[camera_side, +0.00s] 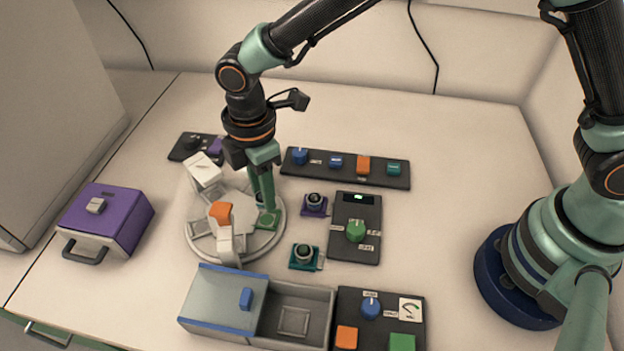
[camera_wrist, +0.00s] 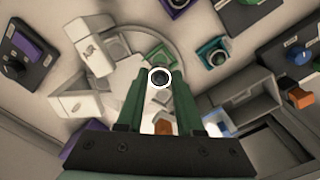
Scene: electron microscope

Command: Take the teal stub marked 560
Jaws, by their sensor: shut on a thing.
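My gripper (camera_wrist: 160,85) points down over the round turntable (camera_side: 203,248). Its green fingers are shut on a small round stub (camera_wrist: 159,78) with a dark top and a pale rim. The fingers hide most of this stub in the side view, and I cannot read a number or be sure of its colour. A green square seat (camera_side: 267,220) lies on the turntable beside the fingertips. Another round piece on a teal base (camera_side: 304,255) stands on the table right of the turntable; it also shows in the wrist view (camera_wrist: 213,53). No 560 marking is legible.
A round piece on a purple base (camera_side: 315,204) and a panel with a green knob (camera_side: 356,231) stand to the right. White upright parts (camera_side: 205,170) rise from the turntable. An open-topped grey box (camera_side: 293,313) is in front. A purple box (camera_side: 104,216) stands left.

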